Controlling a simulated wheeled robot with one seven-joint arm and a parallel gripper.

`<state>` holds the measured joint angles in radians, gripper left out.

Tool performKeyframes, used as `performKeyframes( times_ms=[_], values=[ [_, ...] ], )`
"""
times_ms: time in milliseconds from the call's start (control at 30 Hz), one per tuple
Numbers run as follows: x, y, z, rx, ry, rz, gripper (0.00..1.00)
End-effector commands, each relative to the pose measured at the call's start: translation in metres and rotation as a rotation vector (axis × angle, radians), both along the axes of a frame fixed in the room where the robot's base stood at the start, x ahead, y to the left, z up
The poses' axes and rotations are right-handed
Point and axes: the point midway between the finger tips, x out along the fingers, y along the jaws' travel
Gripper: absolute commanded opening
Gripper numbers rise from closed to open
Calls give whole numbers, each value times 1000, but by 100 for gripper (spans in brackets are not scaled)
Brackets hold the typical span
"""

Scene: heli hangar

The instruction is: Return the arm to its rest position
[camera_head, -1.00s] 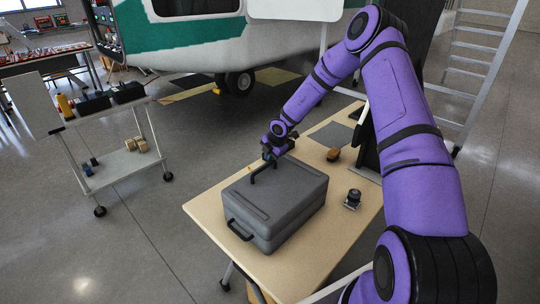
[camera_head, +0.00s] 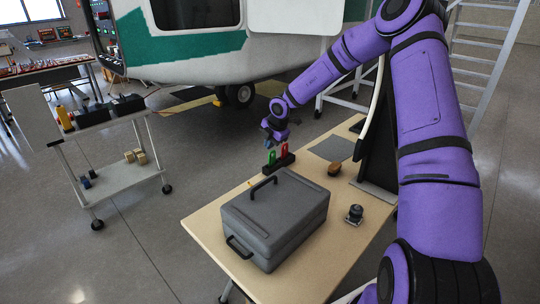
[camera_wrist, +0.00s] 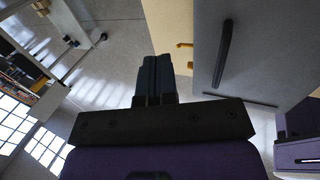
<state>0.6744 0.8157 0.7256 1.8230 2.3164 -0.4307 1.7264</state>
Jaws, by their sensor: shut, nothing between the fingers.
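My purple arm reaches over the table in the head view, and my gripper (camera_head: 270,141) hangs in the air above and behind the grey case. In the wrist view my gripper (camera_wrist: 156,62) shows its dark fingers together, with nothing between them. The grey case (camera_head: 285,222) lies closed on the wooden table, with a black handle on its lid and another on its side. My gripper is apart from the case's handle. The case lid also shows in the wrist view (camera_wrist: 255,65).
The wooden table (camera_head: 210,221) also holds a black block with green and red pieces (camera_head: 278,160), a brown object (camera_head: 334,169), a small dark device (camera_head: 354,214) and a black upright panel (camera_head: 378,140). A white cart (camera_head: 125,180) stands left. A helicopter (camera_head: 200,50) and ladder (camera_head: 490,60) are behind.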

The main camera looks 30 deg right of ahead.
Motion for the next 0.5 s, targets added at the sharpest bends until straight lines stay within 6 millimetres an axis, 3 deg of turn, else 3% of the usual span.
performKeyframes(
  times_ms=[133, 367, 500],
  values=[
    [0, 0, 13, -1, 0, 1, 0],
    [0, 0, 18, -7, -6, 8, 0],
    [2, 3, 35, -90, -72, 116, 0]
  ],
)
